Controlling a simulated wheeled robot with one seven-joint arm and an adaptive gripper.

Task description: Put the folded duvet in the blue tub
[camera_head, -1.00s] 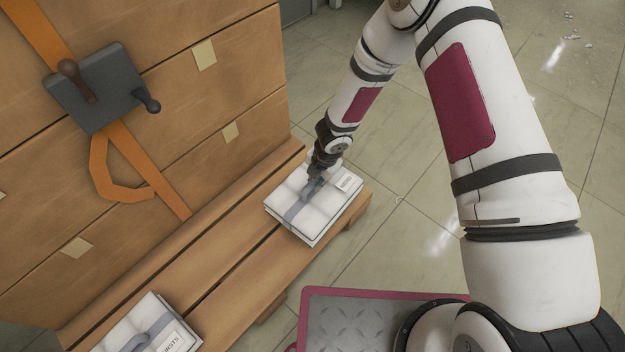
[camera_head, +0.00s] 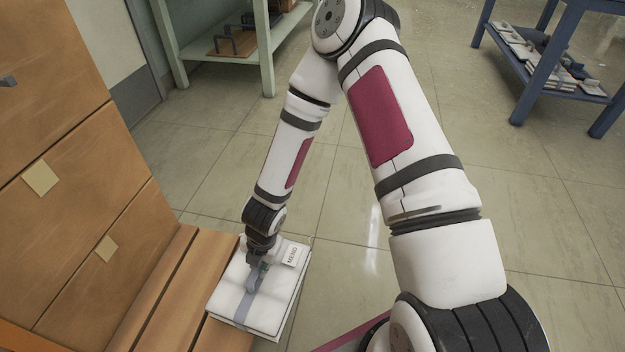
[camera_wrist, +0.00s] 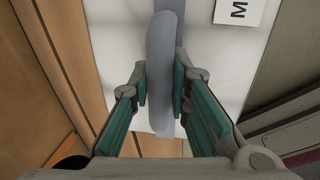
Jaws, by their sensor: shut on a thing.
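The folded duvet (camera_head: 235,290) is a flat white bundle with a grey-blue strap and a white tag, at the lower left of the head view. It lies at or just above the end of the wooden slats; I cannot tell if there is a gap. My gripper (camera_head: 262,264) points down over it. In the wrist view my gripper (camera_wrist: 161,88) has its two teal-padded fingers shut on the strap's raised loop, with the white duvet (camera_wrist: 207,62) behind. The blue tub is not in view.
The slatted bench (camera_head: 165,290) runs along wooden drawers (camera_head: 60,190) at left. A pale green shelf (camera_head: 230,60) stands at the back. A blue rack (camera_head: 545,60) with white bundles stands at upper right. Tiled floor between them is clear.

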